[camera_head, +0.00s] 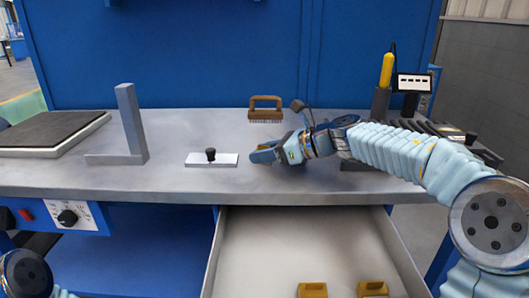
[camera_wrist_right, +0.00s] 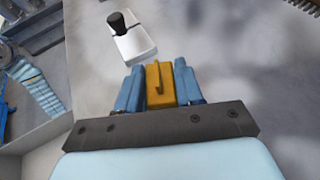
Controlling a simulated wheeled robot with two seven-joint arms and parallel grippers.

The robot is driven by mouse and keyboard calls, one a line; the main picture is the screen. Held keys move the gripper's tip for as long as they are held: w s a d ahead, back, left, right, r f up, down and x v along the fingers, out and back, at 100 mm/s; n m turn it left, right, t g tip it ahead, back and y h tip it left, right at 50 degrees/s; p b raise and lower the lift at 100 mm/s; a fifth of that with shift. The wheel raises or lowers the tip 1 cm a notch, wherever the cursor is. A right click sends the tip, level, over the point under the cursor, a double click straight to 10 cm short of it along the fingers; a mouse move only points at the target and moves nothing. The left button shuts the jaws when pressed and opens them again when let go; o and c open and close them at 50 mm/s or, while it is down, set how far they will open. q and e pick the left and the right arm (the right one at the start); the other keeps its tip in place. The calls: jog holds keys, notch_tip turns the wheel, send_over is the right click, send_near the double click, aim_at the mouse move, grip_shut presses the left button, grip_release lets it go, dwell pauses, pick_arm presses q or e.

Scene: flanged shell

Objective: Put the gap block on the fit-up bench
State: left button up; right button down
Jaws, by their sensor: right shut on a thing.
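My right gripper (camera_head: 264,153) is low over the grey fit-up bench (camera_head: 180,176), near its front edge and right of a white plate with a black knob. In the right wrist view its blue fingers (camera_wrist_right: 158,88) are shut on a yellow-brown gap block (camera_wrist_right: 160,82) with a raised rib. The fingers mostly hide the block in the head view. I cannot tell whether it touches the bench top. Two similar yellow blocks (camera_head: 312,290) (camera_head: 373,288) lie in the open drawer below. My left gripper is out of view; only part of that arm shows at bottom left.
The white plate with black knob (camera_head: 211,159) is close left of the gripper. A brush (camera_head: 265,110) is behind it. A grey upright angle (camera_head: 131,125) and a dark-topped plate (camera_head: 50,133) stand left. Tools crowd the right. The drawer (camera_head: 290,245) juts out in front.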

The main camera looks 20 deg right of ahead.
jog(key=shift+f, duration=0.1)
jog(key=c, duration=0.6)
grip_release()
jog(key=shift+c, duration=0.2)
jog(key=shift+f, duration=0.1)
jog(key=v, duration=1.3)
jog(key=shift+s+d+b, duration=0.2)
jog(key=shift+d+b, duration=0.15)
